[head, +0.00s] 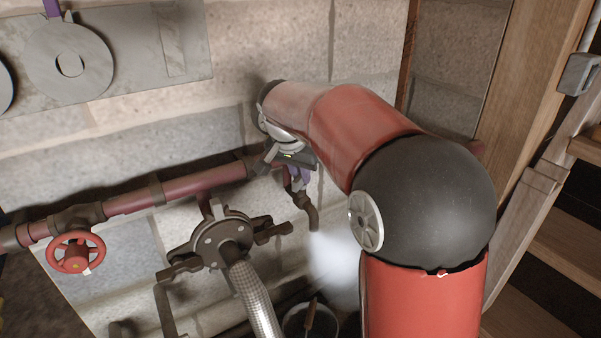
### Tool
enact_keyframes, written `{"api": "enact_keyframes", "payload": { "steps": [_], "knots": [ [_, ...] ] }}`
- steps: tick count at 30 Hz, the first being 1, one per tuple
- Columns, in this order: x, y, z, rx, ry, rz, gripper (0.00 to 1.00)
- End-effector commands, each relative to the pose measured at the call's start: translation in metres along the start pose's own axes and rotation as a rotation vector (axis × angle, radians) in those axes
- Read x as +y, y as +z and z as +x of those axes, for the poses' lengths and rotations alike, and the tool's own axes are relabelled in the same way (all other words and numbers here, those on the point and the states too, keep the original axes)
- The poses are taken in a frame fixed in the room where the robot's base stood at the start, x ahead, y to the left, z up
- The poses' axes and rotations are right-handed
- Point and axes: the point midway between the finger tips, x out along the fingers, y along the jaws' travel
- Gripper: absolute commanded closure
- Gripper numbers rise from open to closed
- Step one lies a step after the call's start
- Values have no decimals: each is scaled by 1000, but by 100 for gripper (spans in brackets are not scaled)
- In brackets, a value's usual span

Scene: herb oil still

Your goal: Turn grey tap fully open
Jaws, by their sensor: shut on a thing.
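A small tap with a dull grey-brown, downturned spout (312,218) sits at the right end of the wall pipe. My gripper (285,168) is at the top of this tap, pointing down in front of the wall. Its jaws are shut on the tap's handle, which is mostly hidden by the gripper and my arm. A bit of purple shows beside the jaws, just above the spout. How far the handle is turned cannot be seen. A whitish, steam-like plume (338,262) hangs below and right of the spout.
A dark red pipe (175,190) runs along the stone wall, with a red handwheel (75,252) at left. A clamped flange (222,240) with a braided hose (254,300) stands close left of the tap. A bucket (308,318) is below. Wooden stairs (545,245) are at right.

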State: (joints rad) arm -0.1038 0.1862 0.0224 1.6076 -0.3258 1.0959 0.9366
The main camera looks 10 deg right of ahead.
Motion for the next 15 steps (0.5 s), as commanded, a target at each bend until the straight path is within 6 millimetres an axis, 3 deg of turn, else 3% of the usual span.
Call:
{"api": "enact_keyframes", "payload": {
  "steps": [15],
  "knots": [
    [3,-1,-1,2,-130,-308,100]
  ]
}}
